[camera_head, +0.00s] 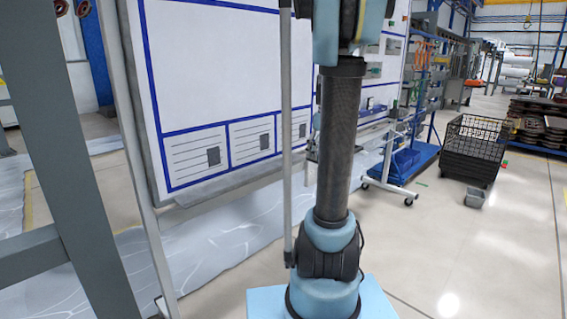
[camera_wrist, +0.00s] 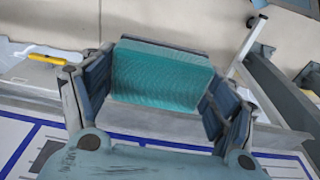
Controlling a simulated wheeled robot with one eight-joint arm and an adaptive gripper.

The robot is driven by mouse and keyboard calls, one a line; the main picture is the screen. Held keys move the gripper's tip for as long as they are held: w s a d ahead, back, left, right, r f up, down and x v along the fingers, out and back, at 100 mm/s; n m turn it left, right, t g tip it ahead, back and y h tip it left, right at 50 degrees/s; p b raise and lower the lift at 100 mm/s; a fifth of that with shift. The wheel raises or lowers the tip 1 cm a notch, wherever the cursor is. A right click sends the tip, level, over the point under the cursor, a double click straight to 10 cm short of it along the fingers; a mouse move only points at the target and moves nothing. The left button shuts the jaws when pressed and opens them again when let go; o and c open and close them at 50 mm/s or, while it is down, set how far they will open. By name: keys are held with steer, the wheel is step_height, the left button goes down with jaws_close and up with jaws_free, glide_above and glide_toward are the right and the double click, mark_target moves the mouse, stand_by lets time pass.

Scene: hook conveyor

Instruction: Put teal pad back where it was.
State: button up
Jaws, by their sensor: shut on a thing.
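The teal pad (camera_wrist: 160,78) is a ribbed teal block with a dark edge along its far side. It fills the middle of the wrist view. My gripper (camera_wrist: 163,92) is shut on the teal pad, with one finger on its left and the other on its right. Behind the pad is a grey ledge (camera_wrist: 270,139) along the edge of the white board. I cannot tell whether the pad touches the ledge. In the head view neither my gripper nor the pad is visible.
The large white board (camera_head: 215,60) with blue lines stands at left in the head view. A grey steel post (camera_head: 75,170) is nearer at left. A yellow-handled tool (camera_wrist: 46,58) lies left of my gripper.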

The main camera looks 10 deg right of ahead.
glide_above(283, 162)
steer(key=shift+s+d+f, duration=0.15)
steer(key=shift+d+f, duration=0.05)
steer(key=shift+f, duration=0.4)
steer(key=shift+s+d+f, duration=0.1)
steer(key=shift+d+f, duration=0.1)
steer(key=shift+f, duration=0.35)
steer(key=shift+w+a+f, duration=0.1)
steer(key=shift+w+f, duration=0.05)
steer(key=shift+f, duration=2.2)
steer(key=o, duration=1.1)
